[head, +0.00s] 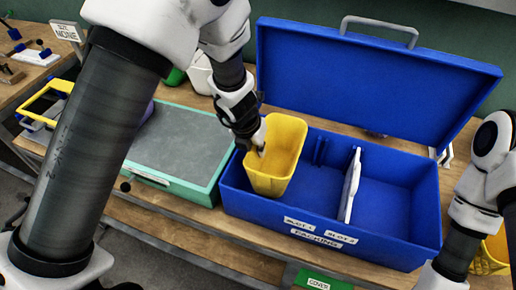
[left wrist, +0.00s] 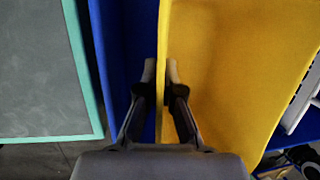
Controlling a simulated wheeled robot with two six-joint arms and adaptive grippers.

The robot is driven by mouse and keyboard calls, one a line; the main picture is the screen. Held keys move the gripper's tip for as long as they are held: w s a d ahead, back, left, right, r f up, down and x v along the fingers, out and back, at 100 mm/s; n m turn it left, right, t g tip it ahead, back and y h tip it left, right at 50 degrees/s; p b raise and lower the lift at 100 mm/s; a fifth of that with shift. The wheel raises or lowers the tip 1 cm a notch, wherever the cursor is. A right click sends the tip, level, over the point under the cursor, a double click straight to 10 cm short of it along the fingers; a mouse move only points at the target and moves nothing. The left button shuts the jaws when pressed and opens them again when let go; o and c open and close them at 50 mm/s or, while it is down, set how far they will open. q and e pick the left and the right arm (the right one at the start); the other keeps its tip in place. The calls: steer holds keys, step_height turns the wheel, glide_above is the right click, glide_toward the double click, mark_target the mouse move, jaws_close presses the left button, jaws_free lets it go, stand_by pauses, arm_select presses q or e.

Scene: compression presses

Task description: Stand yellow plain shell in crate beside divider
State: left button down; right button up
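The yellow plain shell (head: 283,140) is an open, tapered bin, roughly upright with a slight tilt, at the left end of the blue crate (head: 400,245). My left gripper (head: 256,140) is shut on its left wall, one finger inside and one outside. In the left wrist view the shell (left wrist: 225,70) wall runs between the fingertips (left wrist: 161,72). The white divider (head: 350,185) stands in the crate, with bare floor between it and the shell. I cannot tell whether the shell's base touches the crate floor. My right gripper is out of view; only its arm shows at right.
The crate's blue lid (head: 370,80) stands open behind it. A grey-topped, green-edged board (head: 180,145) lies left of the crate. The compartment right of the divider is empty. Another yellow container (head: 490,258) shows at the lower right. A green cover sign (head: 318,280) is in front.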

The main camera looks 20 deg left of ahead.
arm_select(q)
steer(key=shift+f, duration=0.35)
steer(key=c, duration=1.3)
jaws_free()
steer(key=shift+r, duration=0.1)
steer(key=shift+r, duration=0.35)
steer(key=p+v, duration=0.5)
steer(key=v, duration=0.7)
steer(key=shift+s+r, duration=0.1)
steer(key=shift+r, duration=0.1)
